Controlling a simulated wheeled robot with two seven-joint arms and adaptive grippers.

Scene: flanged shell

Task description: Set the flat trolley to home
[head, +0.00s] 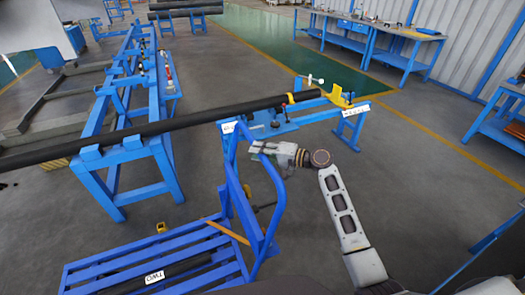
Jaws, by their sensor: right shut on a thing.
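The flat trolley is blue, with a slatted deck (215,272) at the lower left and an upright bent-tube handle (277,200) at its right end. A dark bar and a white label (154,277) lie on the deck. My right gripper (256,149) is shut on the upper part of the trolley handle, with its arm coming from the lower right. The fingertips are small and partly hidden by the tube. The trolley's near edge is cut off by the picture. My left gripper is not in view.
A long black pipe (180,124) rests across a blue rack (100,170) and a blue stand (335,112) beyond the trolley. A small yellow object (161,227) is on the floor by the deck. Blue workbenches (405,50) stand at the back right. Grey floor (410,175) is clear at right.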

